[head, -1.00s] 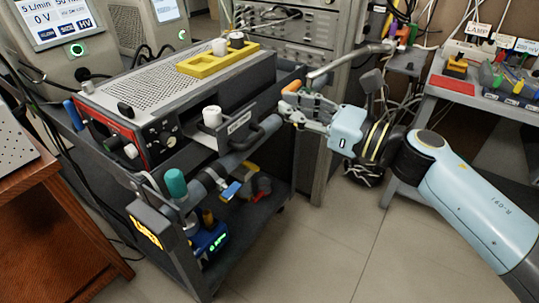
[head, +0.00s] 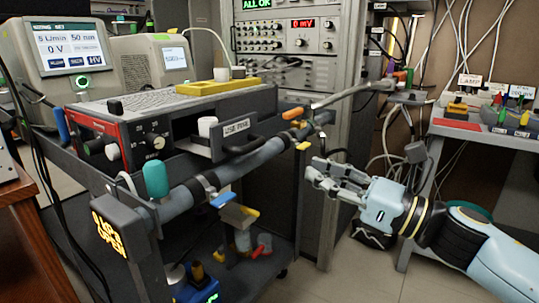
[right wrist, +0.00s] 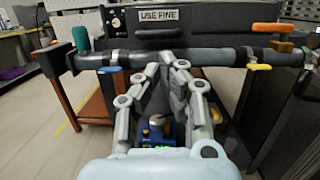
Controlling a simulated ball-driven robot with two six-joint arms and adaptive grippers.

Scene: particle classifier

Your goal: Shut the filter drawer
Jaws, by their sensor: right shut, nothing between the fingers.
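The filter drawer (head: 236,128), labelled USE FINE, sticks out from the front of the red-and-black instrument (head: 130,135). It has a dark handle, and a white cylinder (head: 207,126) stands behind its front plate. In the right wrist view the drawer front (right wrist: 195,16) is ahead, beyond a grey horizontal pipe (right wrist: 215,57). My right gripper (head: 318,172) is shut and empty, to the right of and below the drawer, in front of the pipe and apart from the drawer. Its fingers also show in the right wrist view (right wrist: 161,64). My left gripper is not in view.
The pipe runs along the cart front, with a teal knob (head: 156,179), a blue lever (head: 221,200) and an orange one (head: 292,114). An amber lit sign (head: 108,236) hangs at its left end. A yellow holder (head: 217,86) sits on the instrument. Floor at lower right is clear.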

